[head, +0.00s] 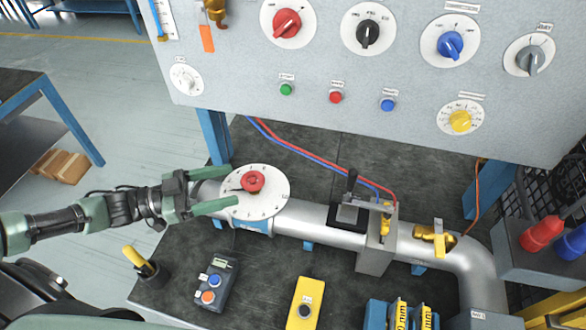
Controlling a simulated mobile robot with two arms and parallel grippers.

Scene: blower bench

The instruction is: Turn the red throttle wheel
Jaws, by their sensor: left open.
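A small red wheel (252,182) sits on a white round dial plate (265,206) mounted on the grey pipe; I take it for the throttle wheel. A dark pointer shows at its left side. My left gripper (232,187) comes in from the left, with its green fingers spread apart over the left part of the dial. The wheel lies just beyond the fingertips, and I see nothing held between them. I cannot tell whether a finger touches the dial. My right gripper is not in view.
The upright panel has a red knob (287,23), a black knob (367,33) and a blue knob (450,44). A lever (350,184) and a yellow valve handle (434,237) stand along the pipe. A button box (214,285) and a yellow box (305,303) lie in front.

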